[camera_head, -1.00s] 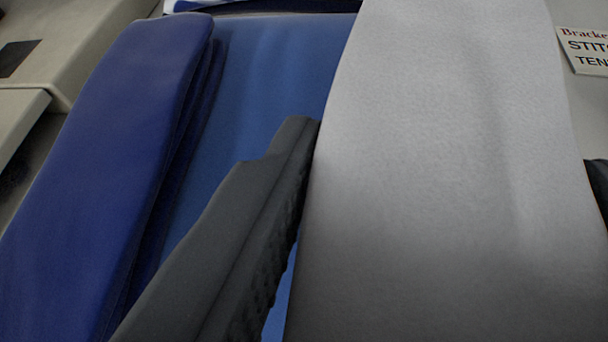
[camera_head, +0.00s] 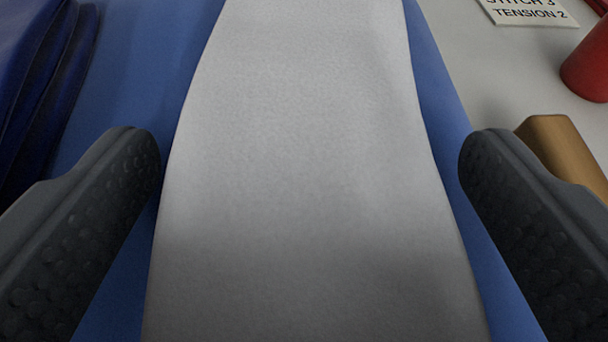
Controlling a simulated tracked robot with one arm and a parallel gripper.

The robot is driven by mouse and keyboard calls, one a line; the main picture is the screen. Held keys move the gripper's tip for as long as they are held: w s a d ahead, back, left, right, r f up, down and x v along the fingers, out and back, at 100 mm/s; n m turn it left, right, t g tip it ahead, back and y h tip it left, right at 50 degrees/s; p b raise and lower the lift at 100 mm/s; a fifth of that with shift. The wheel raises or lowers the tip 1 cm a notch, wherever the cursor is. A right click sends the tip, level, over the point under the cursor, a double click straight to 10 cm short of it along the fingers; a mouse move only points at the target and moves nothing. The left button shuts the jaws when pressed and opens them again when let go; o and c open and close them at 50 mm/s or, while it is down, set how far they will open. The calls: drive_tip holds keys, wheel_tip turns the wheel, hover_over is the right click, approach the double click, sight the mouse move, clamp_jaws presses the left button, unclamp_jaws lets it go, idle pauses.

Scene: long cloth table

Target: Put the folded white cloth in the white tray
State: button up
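The folded white cloth (camera_head: 300,150) fills the middle of the view and runs from the near edge to the top. It lies on or over a light blue cloth (camera_head: 110,85). My gripper (camera_head: 310,160) is open, with one dark studded finger on each side of the white cloth. The white tray is not in view.
A dark blue folded cloth (camera_head: 35,80) lies at the left, close to the left finger. A brown block (camera_head: 560,150) is partly behind the right finger. A red round object (camera_head: 590,65) and a printed card (camera_head: 530,12) lie on the pale table (camera_head: 490,85) at the right.

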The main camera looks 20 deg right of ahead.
drive_tip(key=shift+b, duration=0.45)
drive_tip(key=p+v, duration=0.4)
drive_tip(key=v, duration=1)
drive_tip(key=shift+d, duration=0.15)
drive_tip(key=shift+f, duration=0.1)
